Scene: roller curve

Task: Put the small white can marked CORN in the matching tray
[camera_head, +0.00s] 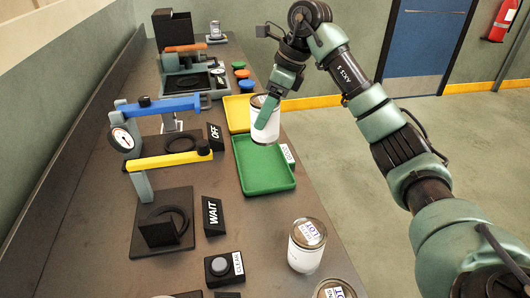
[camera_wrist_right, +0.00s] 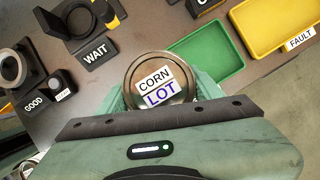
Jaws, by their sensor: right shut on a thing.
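My right gripper (camera_head: 266,118) is shut on a white can (camera_head: 271,135), holding it upright above the trays. In the right wrist view the can's lid (camera_wrist_right: 160,83) reads CORN LOT, between the fingers of the gripper (camera_wrist_right: 160,92). In the wrist view the yellow tray (camera_wrist_right: 262,32) is empty and labelled FAULT. My left gripper is not in view.
Another white can (camera_head: 307,247) marked LOT stands near the bench's right edge, with a further can (camera_head: 335,291) cut off below. A WAIT sign (camera_head: 213,214), an OFF sign (camera_head: 215,137), a yellow-armed fixture (camera_head: 165,160) and a blue-armed one (camera_head: 160,106) stand left of the trays.

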